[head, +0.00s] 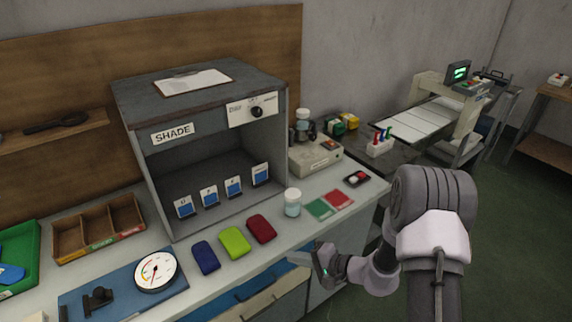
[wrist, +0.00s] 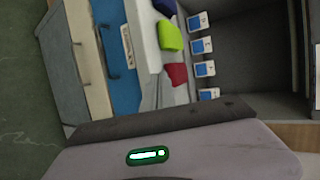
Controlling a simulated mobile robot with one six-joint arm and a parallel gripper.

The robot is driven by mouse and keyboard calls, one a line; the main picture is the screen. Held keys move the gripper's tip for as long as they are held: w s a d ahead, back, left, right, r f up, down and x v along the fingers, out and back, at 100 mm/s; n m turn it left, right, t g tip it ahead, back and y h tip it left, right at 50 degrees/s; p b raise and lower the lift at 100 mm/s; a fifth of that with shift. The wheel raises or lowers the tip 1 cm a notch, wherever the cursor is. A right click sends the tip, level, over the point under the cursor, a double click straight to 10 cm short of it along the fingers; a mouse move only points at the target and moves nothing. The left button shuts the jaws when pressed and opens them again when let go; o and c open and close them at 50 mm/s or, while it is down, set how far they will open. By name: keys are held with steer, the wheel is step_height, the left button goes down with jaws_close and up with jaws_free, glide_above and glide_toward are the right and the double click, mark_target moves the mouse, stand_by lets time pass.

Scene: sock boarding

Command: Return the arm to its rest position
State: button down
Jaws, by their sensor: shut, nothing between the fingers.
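My gripper (head: 322,262) is in the head view at the front edge of the counter, low and to the right of the colored pouches. It is shut and empty. My arm reaches in from the right side of that view, bent at the elbow. The wrist view looks sideways at the counter front and the shade box, with part of my own wrist housing filling its lower part.
A counter (head: 275,225) holds a grey shade box (head: 150,101), blue (head: 206,257), green (head: 235,241) and red (head: 261,229) pouches, a jar (head: 292,203) and a dial gauge (head: 155,270). Drawers (head: 262,298) lie below. Open floor (head: 515,235) is at the right.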

steer(key=s+a+r+n+g+h, duration=0.1)
steer(key=s+a+r+n+g, duration=0.15)
steer(key=s+r, duration=0.6)
steer(key=s+a+r+n+g+h, duration=0.1)
steer(key=s+r+n+g, duration=0.3)
steer(key=r, duration=0.8)
steer(key=s+d+r+m+t+h, duration=0.1)
steer(key=s+d+r+t+h, duration=0.1)
steer(key=s+d, duration=0.3)
steer(key=s+d+r+m+t+h, duration=0.1)
steer(key=s+d+r+t+h, duration=0.2)
steer(key=s, duration=0.7)
step_height(320, 180, up, 2)
steer(key=shift+d+r+m+h, duration=0.25)
steer(key=shift+d+m+h, duration=0.1)
steer(key=shift+d+h, duration=0.6)
